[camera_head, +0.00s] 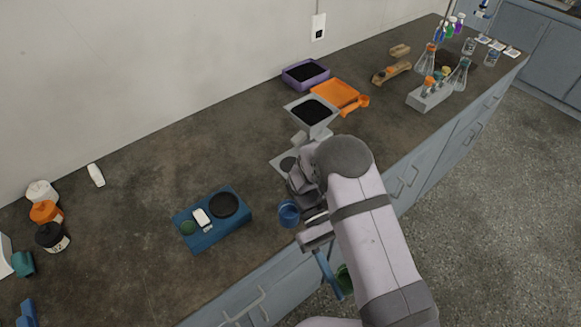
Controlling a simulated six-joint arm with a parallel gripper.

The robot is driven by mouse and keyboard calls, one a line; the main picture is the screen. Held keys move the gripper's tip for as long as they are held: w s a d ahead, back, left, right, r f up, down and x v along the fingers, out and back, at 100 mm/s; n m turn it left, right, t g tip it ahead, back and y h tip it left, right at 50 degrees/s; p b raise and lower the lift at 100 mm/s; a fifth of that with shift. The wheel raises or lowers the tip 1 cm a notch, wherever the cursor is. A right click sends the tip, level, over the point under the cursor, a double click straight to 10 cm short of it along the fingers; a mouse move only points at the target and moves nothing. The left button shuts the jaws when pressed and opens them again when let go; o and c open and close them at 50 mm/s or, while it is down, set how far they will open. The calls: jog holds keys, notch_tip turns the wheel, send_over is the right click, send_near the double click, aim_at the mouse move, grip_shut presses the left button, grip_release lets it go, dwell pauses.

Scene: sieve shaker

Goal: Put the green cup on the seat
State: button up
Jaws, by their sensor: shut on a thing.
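A green cup (346,279) shows partly at the front of the counter, beside my arm. My gripper (335,277) has blue fingers, is shut on the green cup and holds it out past the counter's front edge. My arm hides part of the cup and the gripper. A grey stand carries a square hopper with black contents (311,111). Its base plate (284,163) has a dark round spot, partly behind my wrist. A blue block (214,236) has a dark round disc and a green round spot. I cannot tell which of these is the seat.
A blue cup (289,214) stands near the counter's front edge, left of my wrist. Purple (305,74) and orange (341,95) trays lie behind the hopper. Flasks and a rack (431,97) stand at right; jars (51,237) stand at left.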

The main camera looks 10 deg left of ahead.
jog(key=w+a+r+n+t+h+b, duration=0.1)
jog(key=w+a+r+n+t+h, duration=0.15)
jog(key=w+n+t+h, duration=0.65)
jog(key=w+a+r+n+t+y+b, duration=0.5)
jog(key=w+a+r+n+t+y, duration=0.1)
jog(key=w+a+n+t, duration=0.3)
jog(key=w+a+r+n+t+y+b, duration=0.5)
jog(key=w+a+r+n+t, duration=0.15)
jog(key=w+a, duration=0.35)
send_near(291, 165)
jog(key=shift+w+d+r+n+g, duration=0.2)
jog(key=shift+w+r+n+g, duration=0.05)
jog(key=shift+w, duration=0.45)
jog(key=w, duration=0.1)
jog(key=w+d+p, duration=0.1)
jog(key=shift+w+r, duration=0.15)
jog(key=shift+w, duration=0.15)
jog(key=shift+w+d+p, duration=0.25)
jog(key=shift+w+d, duration=0.1)
jog(key=shift+w, duration=0.45)
jog(key=shift+w+d+p, duration=0.2)
jog(key=shift+w+d, duration=0.2)
jog(key=shift+w, duration=0.45)
jog(key=shift+w+d+p, duration=0.25)
jog(key=shift+w+d, duration=0.1)
jog(key=shift+w, duration=0.45)
jog(key=shift+a+f, duration=0.1)
jog(key=shift+f, duration=0.55)
